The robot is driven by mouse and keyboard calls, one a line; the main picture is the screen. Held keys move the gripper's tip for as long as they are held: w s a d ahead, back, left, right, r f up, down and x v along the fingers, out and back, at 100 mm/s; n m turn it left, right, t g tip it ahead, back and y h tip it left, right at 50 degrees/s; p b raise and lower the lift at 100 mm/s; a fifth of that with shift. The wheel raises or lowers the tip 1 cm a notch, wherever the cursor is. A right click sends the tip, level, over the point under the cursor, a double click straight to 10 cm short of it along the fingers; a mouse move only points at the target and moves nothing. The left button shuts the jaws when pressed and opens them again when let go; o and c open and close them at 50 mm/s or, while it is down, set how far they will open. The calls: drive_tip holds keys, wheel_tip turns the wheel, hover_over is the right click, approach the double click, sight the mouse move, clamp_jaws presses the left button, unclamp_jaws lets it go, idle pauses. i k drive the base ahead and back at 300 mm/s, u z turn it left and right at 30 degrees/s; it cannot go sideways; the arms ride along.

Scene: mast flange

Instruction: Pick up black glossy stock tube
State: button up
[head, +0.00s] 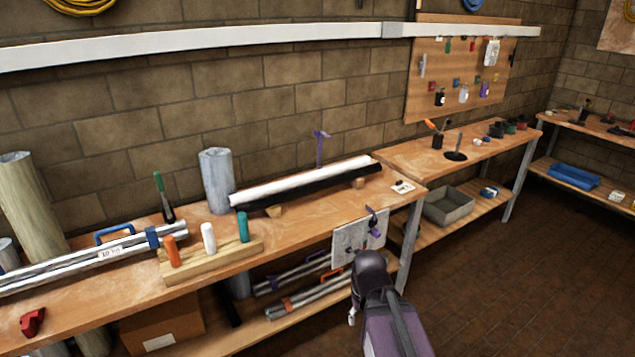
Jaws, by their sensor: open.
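The black glossy tube (320,187) lies lengthwise near the back of the long wooden bench. It is raised on small wooden blocks. A white tube (300,180) lies right along it and hides part of it; I cannot tell whether the two touch. The black tube's right end shows near the bench's right end. Part of my arm rises at the bottom of the view, in front of the bench and well short of the tube. My gripper's fingers cannot be made out.
A grey upright cylinder (216,180) stands by the tubes' left end. In front are a wooden rack (212,262) with coloured handles and silver tubes (85,262). A purple clamp-like stand (320,148) is behind the tubes.

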sight(255, 205)
drive_tip(key=z, duration=0.3)
drive_tip(key=i, duration=1.45)
